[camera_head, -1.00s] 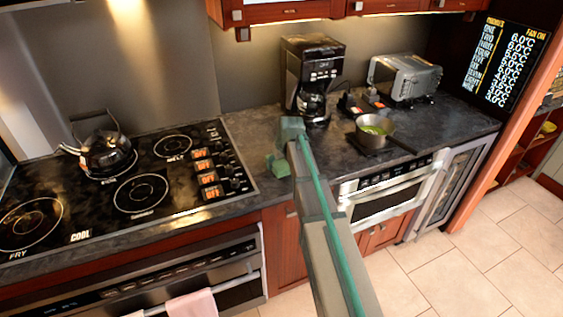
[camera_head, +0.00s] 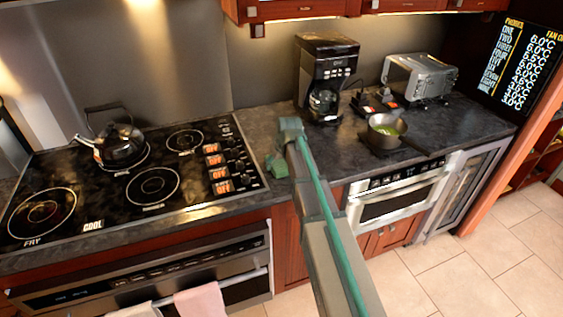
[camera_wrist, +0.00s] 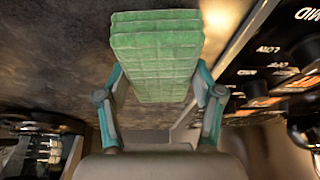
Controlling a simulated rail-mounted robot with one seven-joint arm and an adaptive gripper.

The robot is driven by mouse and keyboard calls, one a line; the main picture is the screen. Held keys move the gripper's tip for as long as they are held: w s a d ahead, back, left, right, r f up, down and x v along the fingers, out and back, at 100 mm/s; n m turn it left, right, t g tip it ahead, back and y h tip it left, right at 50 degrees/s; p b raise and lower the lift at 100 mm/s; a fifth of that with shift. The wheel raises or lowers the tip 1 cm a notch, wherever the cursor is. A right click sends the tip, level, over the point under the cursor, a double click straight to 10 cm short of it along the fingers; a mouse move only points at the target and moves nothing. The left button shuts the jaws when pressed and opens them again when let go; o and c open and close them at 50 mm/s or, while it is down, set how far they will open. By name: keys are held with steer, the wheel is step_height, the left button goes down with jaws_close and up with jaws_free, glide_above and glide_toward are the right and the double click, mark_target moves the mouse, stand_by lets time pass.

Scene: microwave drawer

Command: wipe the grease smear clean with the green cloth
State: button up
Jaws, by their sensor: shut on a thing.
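The green cloth (camera_wrist: 155,55) is a thick, folded block held between the two fingers of my gripper (camera_wrist: 158,90) in the wrist view. In the head view my gripper (camera_head: 280,160) is over the dark counter between the cooktop and the coffee maker, with a green bit of the cloth (camera_head: 277,165) showing at its left. The cloth is at or close to the counter top; I cannot tell whether it touches. I cannot make out the grease smear in either view.
The cooktop (camera_head: 130,185) with a kettle (camera_head: 118,147) lies to the left. A coffee maker (camera_head: 325,75), a pot (camera_head: 385,130) and a toaster oven (camera_head: 418,78) stand to the right. Bare counter (camera_head: 330,150) lies right of my gripper.

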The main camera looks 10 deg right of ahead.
steer(key=shift+s+a, duration=0.15)
steer(key=shift+a, duration=0.9)
steer(key=shift+d, duration=0.1)
steer(key=shift+w+d, duration=0.3)
steer(key=shift+d, duration=2)
steer(key=shift+w+d, duration=0.25)
steer(key=shift+d, duration=2.1)
steer(key=shift+w+d, duration=0.3)
steer(key=shift+d, duration=2)
steer(key=shift+a, duration=0.1)
steer(key=shift+s+a, duration=0.3)
steer(key=shift+a, duration=2.05)
steer(key=shift+s+a, duration=0.25)
steer(key=shift+a, duration=2.05)
steer(key=shift+s+a, duration=0.3)
steer(key=shift+a, duration=2.05)
steer(key=shift+r, duration=0.1)
